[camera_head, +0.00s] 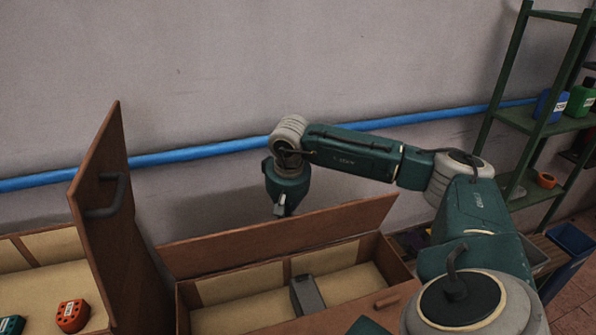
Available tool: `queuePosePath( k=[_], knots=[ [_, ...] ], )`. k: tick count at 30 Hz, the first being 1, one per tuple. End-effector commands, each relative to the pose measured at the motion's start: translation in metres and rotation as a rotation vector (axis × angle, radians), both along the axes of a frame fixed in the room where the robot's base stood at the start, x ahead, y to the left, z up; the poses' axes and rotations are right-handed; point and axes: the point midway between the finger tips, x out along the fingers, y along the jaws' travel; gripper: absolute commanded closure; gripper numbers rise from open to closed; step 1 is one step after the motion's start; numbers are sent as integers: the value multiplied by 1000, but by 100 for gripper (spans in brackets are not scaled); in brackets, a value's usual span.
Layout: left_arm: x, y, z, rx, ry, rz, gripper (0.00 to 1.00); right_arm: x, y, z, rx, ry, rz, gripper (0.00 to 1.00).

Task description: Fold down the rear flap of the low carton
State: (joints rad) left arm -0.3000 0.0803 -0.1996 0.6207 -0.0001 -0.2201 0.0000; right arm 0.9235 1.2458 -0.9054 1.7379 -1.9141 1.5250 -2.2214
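The low carton (182,308) is a brown box with a pale inside at the bottom centre. Its rear flap (235,245) stands up along the back side, leaning away toward the wall. My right gripper (281,209) points down just above the flap's upper edge, near the middle. Its fingers show as one narrow grey tip and look shut, with nothing visible in them. I cannot tell whether the tip touches the flap. A dark grey block (307,296) is inside the carton. My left gripper is not in view.
A brown panel with a dark handle (105,200) stands upright left of the carton. Beside it, a compartment holds a red item (72,315) and a teal item (12,325). A blue pipe (200,148) runs along the wall. A green shelf (540,120) stands right.

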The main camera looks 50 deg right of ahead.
Motion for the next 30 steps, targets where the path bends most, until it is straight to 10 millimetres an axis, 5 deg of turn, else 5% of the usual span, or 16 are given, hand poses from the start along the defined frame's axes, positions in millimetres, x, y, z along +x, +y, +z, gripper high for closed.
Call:
queuePosePath(
  k=[30],
  knots=[
    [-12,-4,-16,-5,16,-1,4,-51,29,-9,1,-2,-1,100]
  ],
)
